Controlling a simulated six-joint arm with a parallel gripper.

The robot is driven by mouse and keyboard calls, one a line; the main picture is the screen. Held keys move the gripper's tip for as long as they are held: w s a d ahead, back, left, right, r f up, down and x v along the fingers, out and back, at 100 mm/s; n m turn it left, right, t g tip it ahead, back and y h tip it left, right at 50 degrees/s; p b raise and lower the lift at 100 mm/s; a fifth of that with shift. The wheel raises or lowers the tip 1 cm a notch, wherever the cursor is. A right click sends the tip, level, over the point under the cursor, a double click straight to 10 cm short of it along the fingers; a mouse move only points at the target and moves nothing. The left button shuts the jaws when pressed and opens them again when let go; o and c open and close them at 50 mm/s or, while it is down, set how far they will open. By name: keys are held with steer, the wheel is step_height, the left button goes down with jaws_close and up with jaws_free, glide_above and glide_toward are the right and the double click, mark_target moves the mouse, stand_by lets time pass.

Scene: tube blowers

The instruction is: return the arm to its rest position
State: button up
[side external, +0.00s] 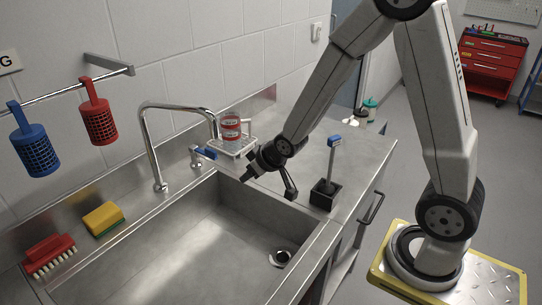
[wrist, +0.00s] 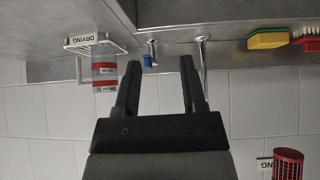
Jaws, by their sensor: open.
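My gripper (side external: 267,186) hangs above the back right part of the steel sink, its two fingers spread apart with nothing between them. In the wrist view the fingers (wrist: 160,63) are also apart and empty. A clear tube with red bands (side external: 230,130) stands upright on a small wire rack (side external: 247,148) behind the sink. The tube (wrist: 104,75) shows left of the fingers in the wrist view, on the rack (wrist: 80,43) with its "DRYING" label; that view is upside down. The gripper is apart from the tube and the rack.
The sink (side external: 185,255) has a curved faucet (side external: 148,140) and a blue-handled tap (side external: 207,153). A blue-topped tool (side external: 333,150) stands in a black holder (side external: 325,194). A yellow sponge (side external: 103,219) and red brush (side external: 50,252) lie left. Red (side external: 98,122) and blue (side external: 36,150) baskets hang above.

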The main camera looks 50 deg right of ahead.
steer(key=s+a+r+g, duration=0.1)
steer(key=s+g, duration=0.4)
steer(key=s, duration=0.9)
steer(key=shift+a+r, duration=0.4)
steer(key=shift+a, duration=0.5)
